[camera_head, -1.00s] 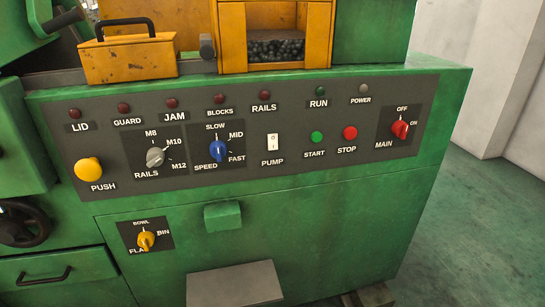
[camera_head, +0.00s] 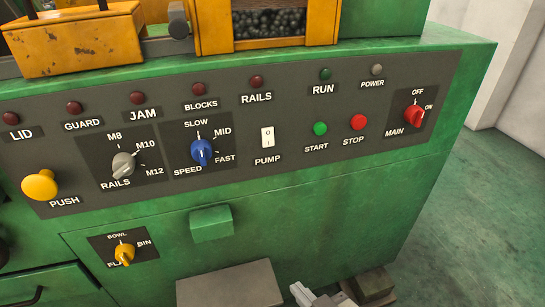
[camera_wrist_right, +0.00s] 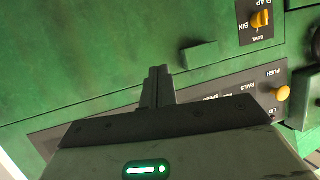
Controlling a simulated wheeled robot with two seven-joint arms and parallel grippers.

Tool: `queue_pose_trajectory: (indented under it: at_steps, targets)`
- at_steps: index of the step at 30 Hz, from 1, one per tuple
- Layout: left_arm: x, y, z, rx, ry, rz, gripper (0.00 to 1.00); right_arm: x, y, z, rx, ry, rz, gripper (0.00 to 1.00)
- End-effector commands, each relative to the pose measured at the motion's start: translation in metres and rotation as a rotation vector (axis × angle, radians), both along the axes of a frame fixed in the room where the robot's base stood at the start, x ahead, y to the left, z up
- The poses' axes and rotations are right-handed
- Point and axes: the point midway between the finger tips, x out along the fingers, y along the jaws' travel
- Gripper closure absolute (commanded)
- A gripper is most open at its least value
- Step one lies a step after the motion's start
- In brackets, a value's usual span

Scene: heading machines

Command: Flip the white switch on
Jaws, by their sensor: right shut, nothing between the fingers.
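The white rocker switch (camera_head: 267,137) is on the dark grey control panel, above the label PUMP. It has marks on its upper and lower halves; which half is pressed in is too small to tell. My right gripper (camera_head: 304,291) shows at the bottom edge of the head view, well below the switch and apart from the panel. In the right wrist view my right gripper (camera_wrist_right: 158,73) has its fingers together and empty, in front of the green machine face. The switch is hidden in that view. My left gripper is not in view.
The SPEED knob (camera_head: 201,152) is left of the switch, and the green START button (camera_head: 320,129) and red STOP button (camera_head: 358,122) are right. Below, a green block (camera_head: 211,221) and a grey plate (camera_head: 230,285) stick out from the machine.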

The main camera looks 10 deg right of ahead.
Motion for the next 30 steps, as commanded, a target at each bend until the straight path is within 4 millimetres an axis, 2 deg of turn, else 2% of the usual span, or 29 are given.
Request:
queue_pose_trajectory:
  at_steps: [1,3,6,9,12,18,30]
  targets:
    - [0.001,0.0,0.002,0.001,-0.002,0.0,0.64,0.021,0.005,0.012,0.022,-0.113,-0.006,1.0]
    - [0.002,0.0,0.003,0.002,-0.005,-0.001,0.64,0.045,0.01,0.032,0.047,-0.285,-0.022,1.0]
    - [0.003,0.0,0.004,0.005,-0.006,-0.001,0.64,0.07,0.013,0.063,0.078,-0.527,-0.061,1.0]
    - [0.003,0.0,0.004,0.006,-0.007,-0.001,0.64,0.083,0.011,0.091,0.101,-0.735,-0.111,1.0]
    - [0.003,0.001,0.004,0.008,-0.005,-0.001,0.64,0.088,0.008,0.111,0.114,-0.888,-0.157,1.0]
    - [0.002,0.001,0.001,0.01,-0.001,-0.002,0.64,0.088,0.004,0.127,0.124,-1.021,-0.206,1.0]
    - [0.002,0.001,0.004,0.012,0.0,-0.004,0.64,0.088,0.003,0.131,0.124,-1.027,-0.208,1.0]
